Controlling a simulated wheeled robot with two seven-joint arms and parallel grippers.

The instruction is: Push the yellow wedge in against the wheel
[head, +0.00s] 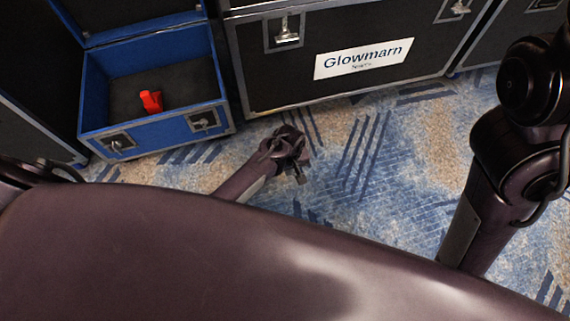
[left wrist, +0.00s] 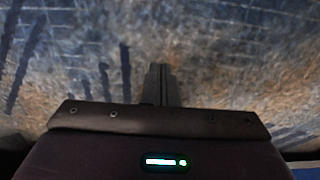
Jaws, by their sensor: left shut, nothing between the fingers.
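Neither the yellow wedge nor the wheel shows in either view. My left gripper (head: 299,175) is low over the blue patterned carpet, in front of the black case. In the left wrist view its two dark fingers (left wrist: 160,84) are together with nothing between them, and only carpet shows around them. My right arm comes down at the right of the head view, but its gripper is out of the picture.
An open blue case (head: 160,136) with a dark lining stands at the left, with a red object (head: 151,101) inside. A black case (head: 400,88) labelled "Glowmarn" stands at the back. Carpet (head: 390,175) is clear between my left gripper and right arm.

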